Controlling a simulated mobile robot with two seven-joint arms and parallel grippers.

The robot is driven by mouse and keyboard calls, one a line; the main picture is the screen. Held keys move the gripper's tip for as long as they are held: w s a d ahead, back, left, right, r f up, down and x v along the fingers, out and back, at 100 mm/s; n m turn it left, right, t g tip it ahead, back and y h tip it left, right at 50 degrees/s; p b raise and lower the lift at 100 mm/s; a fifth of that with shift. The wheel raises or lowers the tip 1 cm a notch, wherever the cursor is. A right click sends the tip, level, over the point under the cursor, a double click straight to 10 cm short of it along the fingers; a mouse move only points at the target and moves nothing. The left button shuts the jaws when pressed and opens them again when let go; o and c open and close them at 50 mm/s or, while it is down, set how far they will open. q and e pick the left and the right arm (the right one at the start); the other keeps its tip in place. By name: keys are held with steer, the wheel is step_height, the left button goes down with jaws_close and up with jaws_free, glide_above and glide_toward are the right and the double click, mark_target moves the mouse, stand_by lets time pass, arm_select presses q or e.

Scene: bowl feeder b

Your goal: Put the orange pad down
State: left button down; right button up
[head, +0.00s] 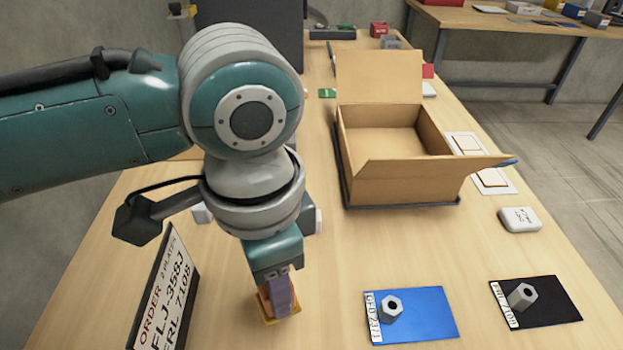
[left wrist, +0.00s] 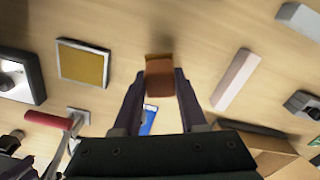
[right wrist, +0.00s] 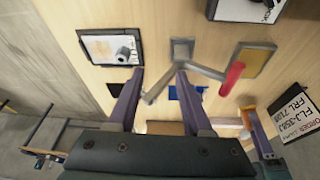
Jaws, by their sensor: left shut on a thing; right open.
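The orange pad (head: 264,303) is a small block between the fingertips of my left gripper (head: 279,292), low over the table at the front. In the left wrist view the pad (left wrist: 160,76) shows orange-brown between the fingers of the left gripper (left wrist: 161,88), which are shut on it. I cannot tell whether its underside touches the table. The pad (right wrist: 246,118) also shows beside a left finger in the right wrist view. My right gripper (right wrist: 156,84) is open, with nothing between its fingertips; it is outside the head view.
An order sign (head: 172,290) stands left of the left gripper. A blue plate (head: 430,312) and a black plate (head: 555,302), each bearing a nut, lie to the right. An open cardboard box (head: 400,185) stands behind. Bare table separates the pad from the blue plate.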

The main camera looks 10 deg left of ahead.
arm_select(q)
step_height(320, 180, down, 4)
steer(key=shift+f+b, duration=0.1)
steer(key=shift+b, duration=0.5)
steer(key=shift+c, duration=2.3)
jaws_free()
steer(key=shift+f, duration=0.1)
step_height(320, 180, up, 12)
steer(key=p, duration=0.3)
steer(key=shift+r, duration=0.2)
steer(key=shift+d, duration=0.1)
